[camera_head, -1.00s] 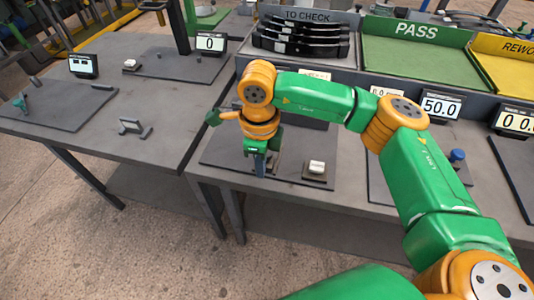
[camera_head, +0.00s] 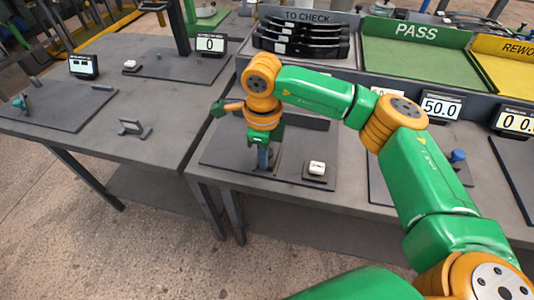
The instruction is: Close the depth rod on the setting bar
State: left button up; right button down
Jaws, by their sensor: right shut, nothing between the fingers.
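My right gripper (camera_head: 266,158) points straight down over a dark plate (camera_head: 222,150) on the near table. Its fingers are shut and look empty. A small upright grey piece (camera_head: 279,158) stands right beside the fingertips; I cannot tell whether they touch. A small block with a white button (camera_head: 317,168) sits on the plate to the right of the gripper. The depth rod and setting bar cannot be told apart here; the gripper and wrist cover part of this fixture. My left gripper is not in view.
Behind the plate are a TO CHECK rack (camera_head: 303,62) with black parts, a green PASS tray (camera_head: 415,65) and a yellow REWORK tray (camera_head: 505,60). A display reading 50.0 (camera_head: 442,107) stands to the right. The left table (camera_head: 160,105) holds other fixtures; a gap separates the table fronts.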

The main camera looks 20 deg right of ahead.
jog(key=shift+w+d, duration=0.55)
jog(key=shift+w, duration=0.2)
jog(key=shift+w+d, duration=0.5)
jog(key=shift+w, duration=0.25)
jog(key=shift+w+d+p, duration=0.4)
jog(key=shift+w+d, duration=0.35)
jog(key=shift+w, duration=0.35)
jog(key=shift+r, duration=0.1)
dwell(0.5)
notch_tip(320, 180, up, 4)
jog(key=p, duration=0.4)
jog(key=shift+r, duration=0.25)
notch_tip(320, 180, up, 2)
jog(key=shift+r+p, duration=0.15)
jog(key=shift+p, duration=0.95)
